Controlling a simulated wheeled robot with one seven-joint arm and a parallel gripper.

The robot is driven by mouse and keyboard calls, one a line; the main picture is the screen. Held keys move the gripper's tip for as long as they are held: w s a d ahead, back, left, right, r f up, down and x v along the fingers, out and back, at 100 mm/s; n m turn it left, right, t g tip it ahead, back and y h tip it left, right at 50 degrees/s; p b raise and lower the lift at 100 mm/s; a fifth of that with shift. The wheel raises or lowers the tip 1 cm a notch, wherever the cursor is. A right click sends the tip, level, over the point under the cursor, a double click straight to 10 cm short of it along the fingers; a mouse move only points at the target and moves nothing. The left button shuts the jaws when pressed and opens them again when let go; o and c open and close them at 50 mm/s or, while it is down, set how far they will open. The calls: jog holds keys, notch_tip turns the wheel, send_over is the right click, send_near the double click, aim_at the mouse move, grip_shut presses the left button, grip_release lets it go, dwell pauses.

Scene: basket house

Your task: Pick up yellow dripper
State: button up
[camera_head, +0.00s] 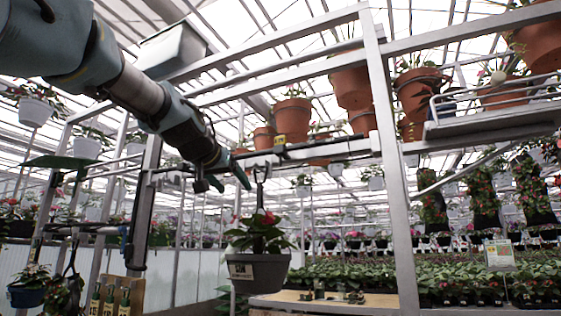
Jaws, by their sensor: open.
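A small yellow piece (280,140), which looks like the yellow dripper, sits on the dark rail of the metal rack, near the middle of the view. It is too small to make out its shape. My gripper (231,178) is at the end of my arm, which reaches in from the upper left. It is open, with no object visible between its fingers. It is to the left of the yellow piece and lower in the picture, apart from it.
Metal posts (393,170) and rails surround the arm. Terracotta pots (293,118) stand above the rail. A wooden bench (330,303) is below.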

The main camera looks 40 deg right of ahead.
aim_at(279, 142)
jog(key=s+d+r+m+h, duration=0.2)
jog(key=s+d+r+h, duration=0.15)
jog(key=s+r, duration=0.75)
jog(key=shift+g+h, duration=0.3)
jog(key=shift+h, duration=0.05)
jog(key=w+d, duration=0.1)
jog(key=w+d+r+p, duration=0.1)
jog(key=w+d+r, duration=0.1)
jog(key=w+d, duration=0.1)
jog(key=shift+p, duration=0.35)
jog(key=p+x, duration=0.1)
jog(key=x, duration=0.1)
jog(key=p+x, duration=0.2)
jog(key=shift+w+d, duration=0.1)
jog(key=shift+w, duration=0.3)
jog(key=shift+w+d+f, duration=0.25)
jog(key=shift+w+d, duration=0.05)
jog(key=shift+d, duration=0.2)
jog(key=shift+c, duration=0.4)
jog(key=c, duration=1)
jog(key=shift+r, duration=0.1)
